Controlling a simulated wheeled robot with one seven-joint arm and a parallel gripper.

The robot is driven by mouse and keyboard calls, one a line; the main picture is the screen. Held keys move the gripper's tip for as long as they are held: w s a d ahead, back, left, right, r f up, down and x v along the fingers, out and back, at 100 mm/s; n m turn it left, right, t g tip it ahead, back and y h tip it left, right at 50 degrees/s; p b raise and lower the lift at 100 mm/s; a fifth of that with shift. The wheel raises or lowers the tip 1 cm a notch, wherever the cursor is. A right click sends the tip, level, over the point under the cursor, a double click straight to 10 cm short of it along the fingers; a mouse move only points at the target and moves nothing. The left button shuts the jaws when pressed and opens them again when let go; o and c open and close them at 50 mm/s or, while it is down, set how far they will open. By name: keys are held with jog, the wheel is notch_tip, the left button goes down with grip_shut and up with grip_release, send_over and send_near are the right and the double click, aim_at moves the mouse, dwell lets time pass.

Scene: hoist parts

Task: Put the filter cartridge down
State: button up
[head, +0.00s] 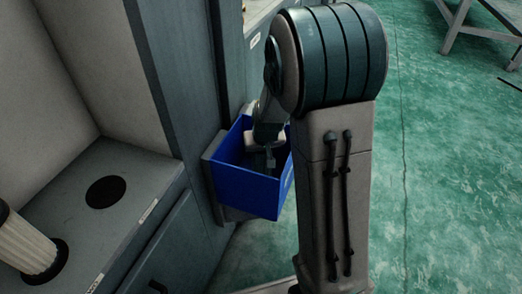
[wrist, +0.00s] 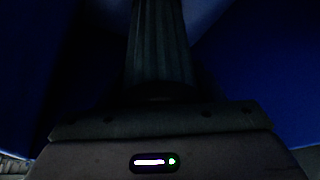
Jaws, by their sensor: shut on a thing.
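My gripper (head: 269,158) is down inside the blue bin (head: 246,190) in the head view, pointing downward. In the wrist view it is shut on a pleated, column-shaped filter cartridge (wrist: 160,45), which looks dark in the shadow. Blue bin walls (wrist: 265,75) rise on both sides of the cartridge. The fingertips and the cartridge's far end are too dark to make out, so I cannot tell whether it touches the bin floor. In the head view the bin and my gripper hide the held cartridge.
Another pleated, pale cartridge (head: 24,243) stands at the left on a grey bench top (head: 120,165), next to a round dark hole (head: 105,192). A grey cabinet post (head: 190,100) rises close to the bin. The green floor (head: 450,180) at the right is mostly clear.

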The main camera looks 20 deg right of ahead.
jog(key=shift+f, duration=0.25)
jog(key=o, duration=1.1)
jog(key=shift+o, duration=0.2)
jog(key=shift+r, duration=0.1)
jog(key=p+v, duration=0.1)
jog(key=v, duration=0.2)
jog(key=p+v, duration=0.2)
jog(key=v, duration=0.2)
jog(key=p+v, duration=0.2)
jog(key=v, duration=0.2)
jog(key=shift+w+r, duration=0.2)
jog(key=shift+r, duration=0.1)
jog(key=s+a+r+g, duration=0.1)
jog(key=s+r, duration=0.1)
jog(key=s, duration=0.7)
jog(key=s+a+r+g, duration=0.1)
jog(key=s+r+g, duration=0.1)
jog(key=s, duration=0.8)
jog(key=shift+r+n, duration=0.3)
jog(key=shift+r, duration=0.2)
